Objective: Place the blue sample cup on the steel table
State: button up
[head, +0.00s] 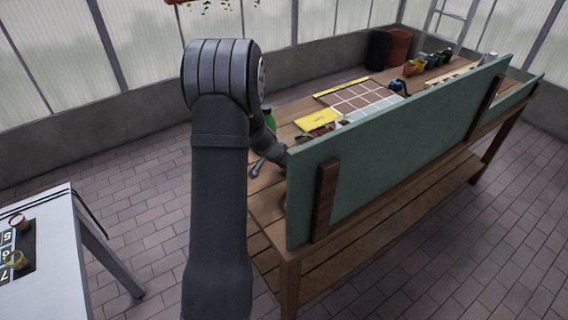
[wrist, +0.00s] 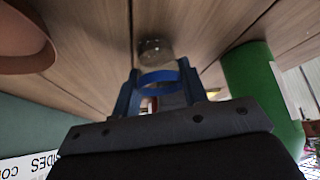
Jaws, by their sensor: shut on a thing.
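The blue sample cup (wrist: 158,77) shows in the wrist view as a clear cup with a blue band. My gripper (wrist: 160,86) is shut on it, one blue finger on each side, over wooden planks. In the head view my arm reaches over the wooden bench, and the gripper and cup are hidden behind the green panel. The steel table (head: 60,235) stands at the lower left of the head view, apart from the bench.
The green panel (head: 390,150) stands along the bench's near side. A green bottle (wrist: 258,90) is right of my gripper, and a terracotta pot (wrist: 20,45) is left. The steel table holds a dark numbered mat (head: 24,240) with small cups on it.

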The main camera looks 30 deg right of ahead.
jog(key=shift+f, duration=0.15)
jog(key=o, duration=0.9)
jog(key=shift+o, duration=0.2)
jog(key=v, duration=1.6)
jog(key=shift+d, duration=0.2)
jog(key=shift+o, duration=0.6)
jog(key=shift+v, duration=0.75)
